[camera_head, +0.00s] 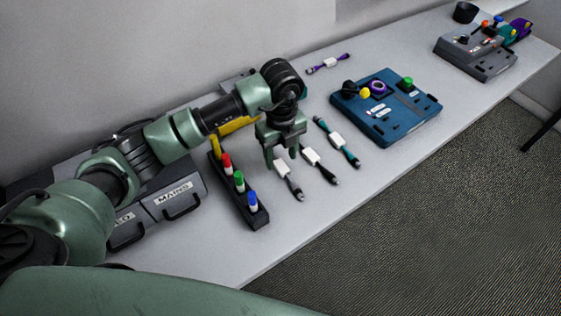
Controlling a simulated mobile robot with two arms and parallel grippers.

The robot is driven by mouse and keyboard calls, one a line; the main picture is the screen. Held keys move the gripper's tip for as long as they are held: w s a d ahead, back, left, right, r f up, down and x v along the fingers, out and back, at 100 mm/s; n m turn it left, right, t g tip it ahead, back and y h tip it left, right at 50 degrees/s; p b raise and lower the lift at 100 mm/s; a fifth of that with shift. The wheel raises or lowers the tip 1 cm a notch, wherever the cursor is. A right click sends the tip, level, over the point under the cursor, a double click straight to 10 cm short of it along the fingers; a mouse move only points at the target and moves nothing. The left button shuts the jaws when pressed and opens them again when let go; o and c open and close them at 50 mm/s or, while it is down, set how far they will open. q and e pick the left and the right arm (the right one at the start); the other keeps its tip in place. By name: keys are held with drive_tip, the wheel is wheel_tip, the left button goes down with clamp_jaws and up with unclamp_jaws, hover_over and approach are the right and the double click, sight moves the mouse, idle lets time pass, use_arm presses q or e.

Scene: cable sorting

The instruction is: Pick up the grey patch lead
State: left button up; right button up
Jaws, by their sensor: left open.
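Three short leads with white labels lie in a row on the light table. The nearest one looks grey (295,188), with its far end hidden behind my gripper. A black lead (324,171) lies to its right, and a teal lead (351,157) lies beyond that. My left gripper (282,159) points down, open, over the far end of the grey lead. Its fingers appear empty, and I cannot tell their exact height above the table. My right gripper is not in view.
A black rack (243,207) with red, green and blue capped items stands just left of the leads. A blue case (397,125) is to the right. A purple lead (329,64) lies at the back. Cases marked MAINS (173,190) are at left. The table's front strip is clear.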

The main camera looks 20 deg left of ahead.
sight(280, 164)
use_arm(q)
wheel_tip(280, 164, down, 3)
drive_tip(key=shift+w+a, duration=0.15)
drive_tip(key=shift+c, duration=1.2)
clamp_jaws()
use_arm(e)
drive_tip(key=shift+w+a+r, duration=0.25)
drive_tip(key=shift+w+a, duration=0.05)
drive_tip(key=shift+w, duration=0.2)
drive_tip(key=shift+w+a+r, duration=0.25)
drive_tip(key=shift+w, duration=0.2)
use_arm(q)
drive_tip(key=shift+r, duration=0.15)
